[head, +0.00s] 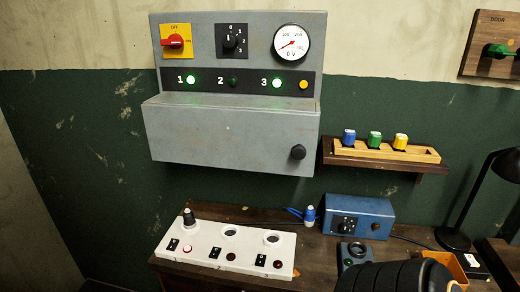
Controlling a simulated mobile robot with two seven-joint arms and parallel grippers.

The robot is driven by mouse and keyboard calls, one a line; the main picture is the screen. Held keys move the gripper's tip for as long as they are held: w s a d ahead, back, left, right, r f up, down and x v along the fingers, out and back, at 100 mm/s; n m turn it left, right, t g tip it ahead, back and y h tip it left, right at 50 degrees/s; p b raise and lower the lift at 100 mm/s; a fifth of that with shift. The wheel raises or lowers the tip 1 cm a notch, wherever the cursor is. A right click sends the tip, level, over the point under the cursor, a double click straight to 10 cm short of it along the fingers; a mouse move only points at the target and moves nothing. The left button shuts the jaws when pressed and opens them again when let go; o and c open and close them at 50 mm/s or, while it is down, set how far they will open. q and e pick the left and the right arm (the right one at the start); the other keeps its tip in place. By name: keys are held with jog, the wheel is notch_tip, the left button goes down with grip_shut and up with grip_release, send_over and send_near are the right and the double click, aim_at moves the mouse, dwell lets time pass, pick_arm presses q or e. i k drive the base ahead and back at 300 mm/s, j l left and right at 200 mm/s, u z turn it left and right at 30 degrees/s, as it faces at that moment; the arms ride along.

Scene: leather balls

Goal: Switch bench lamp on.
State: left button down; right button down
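The bench lamp (455,240) is black and stands at the right on the bench, with a round base, a thin leaning stem and a shade cut by the right edge. No light from it shows. A small black and white piece (472,262) lies just in front of its base; I cannot tell whether it is the lamp's switch. Neither gripper can be made out. A black ribbed rounded form at the bottom edge, probably part of my arm, hides some of the bench front.
A grey control box (230,135) with dial and lit green lamps hangs on the wall. A shelf (385,150) holds three coloured caps. A white panel (225,245), a blue box (358,215) and an orange tray (447,266) are on the bench.

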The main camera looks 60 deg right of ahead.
aim_at(470, 259)
jog(key=z, duration=3.4)
